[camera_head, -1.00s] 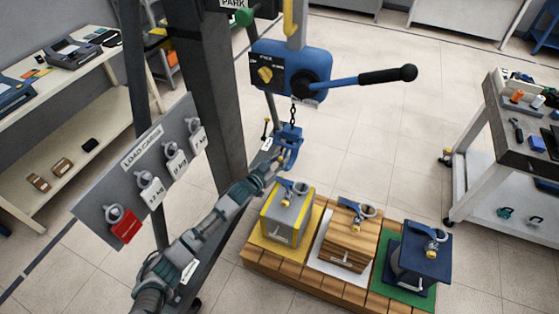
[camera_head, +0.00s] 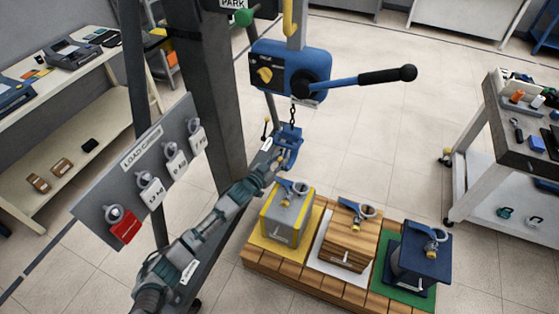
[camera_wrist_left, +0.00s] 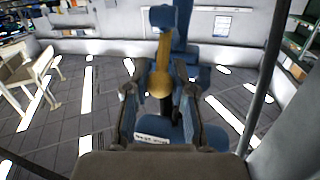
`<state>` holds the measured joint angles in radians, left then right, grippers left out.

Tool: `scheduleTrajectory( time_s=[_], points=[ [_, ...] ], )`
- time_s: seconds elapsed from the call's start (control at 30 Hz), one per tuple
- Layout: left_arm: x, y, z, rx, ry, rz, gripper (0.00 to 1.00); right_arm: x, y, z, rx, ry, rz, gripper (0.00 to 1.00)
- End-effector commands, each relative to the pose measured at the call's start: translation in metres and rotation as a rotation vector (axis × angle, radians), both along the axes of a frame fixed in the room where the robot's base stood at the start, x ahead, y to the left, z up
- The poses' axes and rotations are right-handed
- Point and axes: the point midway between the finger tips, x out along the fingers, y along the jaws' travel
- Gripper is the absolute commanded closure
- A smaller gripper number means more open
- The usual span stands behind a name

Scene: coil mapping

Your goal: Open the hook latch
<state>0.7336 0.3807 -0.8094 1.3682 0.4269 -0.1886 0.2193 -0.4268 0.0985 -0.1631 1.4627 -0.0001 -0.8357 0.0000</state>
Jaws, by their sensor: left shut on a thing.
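The blue hook (camera_head: 291,144) hangs on a short chain below the blue hoist. My left gripper (camera_head: 275,165) reaches up to the lower left side of the hook. In the left wrist view the blue hook (camera_wrist_left: 184,35) stands in front of my left gripper (camera_wrist_left: 160,88), with the yellow latch (camera_wrist_left: 161,75) between the two fingers. The gripper is shut on the latch. The exact finger contact is too small to make out. My right gripper is not in view.
The blue hoist (camera_head: 290,66) has a long lever (camera_head: 355,79) pointing right. Three loads with rings, grey (camera_head: 287,215), wooden (camera_head: 347,238) and dark blue (camera_head: 418,262), stand below on a wooden pallet (camera_head: 260,262). A load card board (camera_head: 140,172) stands left, beside a dark post (camera_head: 210,100).

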Motion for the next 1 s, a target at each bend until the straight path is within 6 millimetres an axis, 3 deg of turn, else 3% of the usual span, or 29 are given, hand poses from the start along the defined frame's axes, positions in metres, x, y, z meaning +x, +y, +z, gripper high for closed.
scheduleTrajectory(
  time_s=[0.5,0.53,0.63,1.0],
  points=[
    [0.0027,0.0021,0.0057,-0.003,-0.009,0.004,1.00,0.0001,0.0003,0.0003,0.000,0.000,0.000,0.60],
    [0.0027,0.0021,0.0056,-0.003,-0.009,0.004,0.73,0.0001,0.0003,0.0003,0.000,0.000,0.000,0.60],
    [0.0022,0.0019,0.0046,-0.002,-0.007,0.003,0.49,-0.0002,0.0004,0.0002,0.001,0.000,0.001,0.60],
    [-0.0045,0.0036,0.0020,-0.001,-0.003,0.002,0.49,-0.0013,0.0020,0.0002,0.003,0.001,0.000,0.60]
  ],
)
